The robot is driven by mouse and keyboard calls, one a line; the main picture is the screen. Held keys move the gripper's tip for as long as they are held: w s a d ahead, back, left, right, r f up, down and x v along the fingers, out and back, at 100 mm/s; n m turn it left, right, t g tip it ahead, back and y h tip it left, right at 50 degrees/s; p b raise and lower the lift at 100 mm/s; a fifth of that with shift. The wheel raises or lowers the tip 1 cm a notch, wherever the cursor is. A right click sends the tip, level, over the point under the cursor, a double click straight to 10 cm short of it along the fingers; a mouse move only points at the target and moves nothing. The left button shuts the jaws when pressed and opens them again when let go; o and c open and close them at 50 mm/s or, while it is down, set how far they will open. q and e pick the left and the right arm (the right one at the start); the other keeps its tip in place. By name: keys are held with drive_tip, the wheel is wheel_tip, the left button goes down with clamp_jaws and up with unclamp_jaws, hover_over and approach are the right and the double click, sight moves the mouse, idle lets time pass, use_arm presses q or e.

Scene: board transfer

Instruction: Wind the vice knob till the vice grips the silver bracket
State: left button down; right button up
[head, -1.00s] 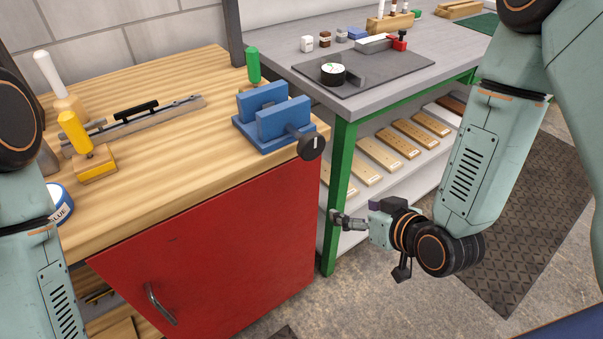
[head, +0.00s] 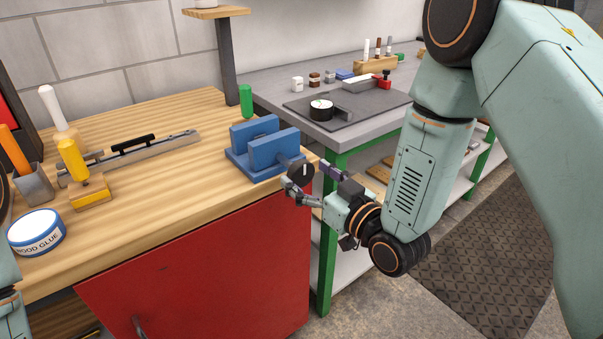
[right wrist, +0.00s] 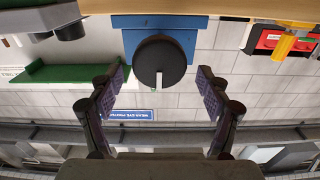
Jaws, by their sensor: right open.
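The blue vice (head: 268,150) stands on the wooden bench near its right front corner. Its round black knob (head: 301,172) with a white mark faces out past the bench edge. My right gripper (head: 309,180) is open at the knob. In the right wrist view the knob (right wrist: 160,62) shows centred between the open fingers (right wrist: 162,85), with a gap on each side. I cannot tell how far it reaches in between them. I cannot make out a silver bracket between the vice jaws. My left gripper is out of view.
A green-handled tool (head: 246,102) stands behind the vice. A yellow-handled tool (head: 75,165), a metal rail (head: 150,150) and a glue tin (head: 36,235) are further left. The grey table (head: 270,88) with the green frame stands close behind my right gripper.

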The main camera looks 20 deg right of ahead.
drive_tip(key=x, duration=0.2)
drive_tip(key=shift+w+f, duration=0.25)
drive_tip(key=shift+w, duration=0.05)
drive_tip(key=shift+s+r, duration=0.2)
drive_tip(key=shift+s, duration=0.05)
drive_tip(key=shift+w+f, duration=0.15)
drive_tip(key=shift+w, duration=0.05)
drive_tip(key=c, duration=1.1)
drive_tip(key=shift+c, duration=0.2)
